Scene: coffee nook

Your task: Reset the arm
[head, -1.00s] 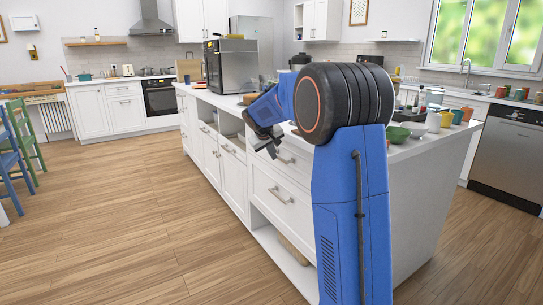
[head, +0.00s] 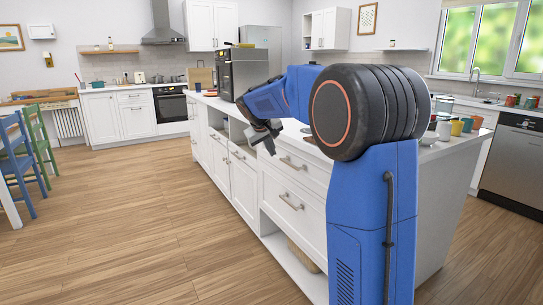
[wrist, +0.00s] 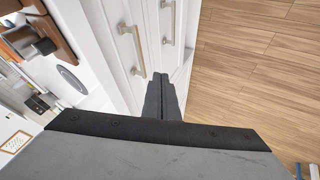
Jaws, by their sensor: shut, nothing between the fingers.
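My gripper (head: 270,146) is at the end of my blue arm, in front of the white island (head: 240,180) in the head view. In the wrist view my gripper (wrist: 162,78) shows its dark fingers together, with nothing between them. The fingers point toward the island's drawer fronts and the wood floor beside it. They look apart from the drawer handles, though the exact gap cannot be told.
The island's countertop holds a dark oven-like appliance (head: 243,72) at the far end and several colored cups (head: 457,127) at the right. A green chair (head: 38,135) and a blue chair (head: 18,165) stand at the left. The wood floor (head: 140,220) left of the island is clear.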

